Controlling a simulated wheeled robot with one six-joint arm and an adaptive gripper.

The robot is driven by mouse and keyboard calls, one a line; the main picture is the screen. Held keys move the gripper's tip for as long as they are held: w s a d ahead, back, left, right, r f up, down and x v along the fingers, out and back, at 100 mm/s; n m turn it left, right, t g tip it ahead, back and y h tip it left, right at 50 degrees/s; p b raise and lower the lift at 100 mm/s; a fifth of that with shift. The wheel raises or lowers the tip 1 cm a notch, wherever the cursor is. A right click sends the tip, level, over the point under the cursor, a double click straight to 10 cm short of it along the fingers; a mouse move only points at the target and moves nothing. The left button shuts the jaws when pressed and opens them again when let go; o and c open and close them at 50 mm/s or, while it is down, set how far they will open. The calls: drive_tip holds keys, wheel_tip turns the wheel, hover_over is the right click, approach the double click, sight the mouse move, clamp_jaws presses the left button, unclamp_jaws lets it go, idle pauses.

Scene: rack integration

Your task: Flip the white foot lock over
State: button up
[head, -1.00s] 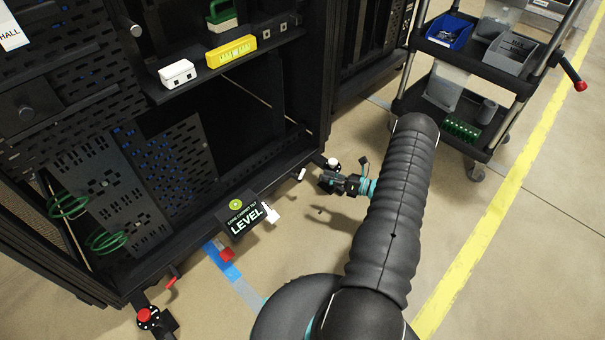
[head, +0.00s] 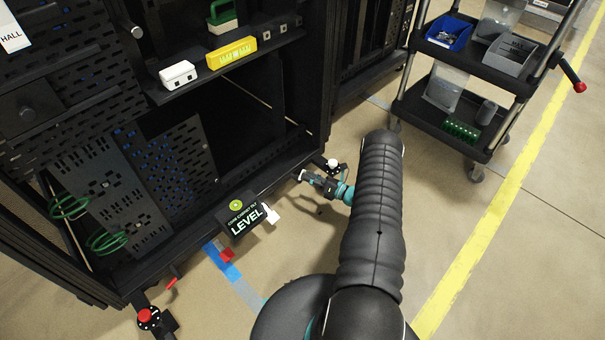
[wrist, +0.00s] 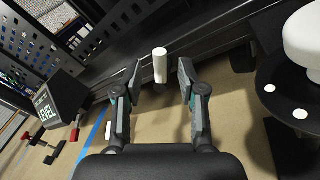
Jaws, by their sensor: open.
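The white foot lock (wrist: 160,66) is a short white peg at the lower edge of the black rack (wrist: 228,38). In the wrist view it stands out between and just beyond the fingertips of my gripper (wrist: 158,68). The fingers are open, one on each side of it, with gaps showing. In the head view my gripper (head: 308,178) is low at the rack's near right corner, and the lock's white end (head: 301,174) shows at its fingertips. Contact with the lock cannot be seen.
A white round knob on a black foot (head: 332,164) stands close to the right of my gripper. The LEVEL sign (head: 247,219) and a red lever (head: 173,278) are along the rack's base. A black cart (head: 463,100) stands at right; floor between is clear.

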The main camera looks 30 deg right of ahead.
drive_tip(key=shift+x, duration=1.7)
clamp_jaws()
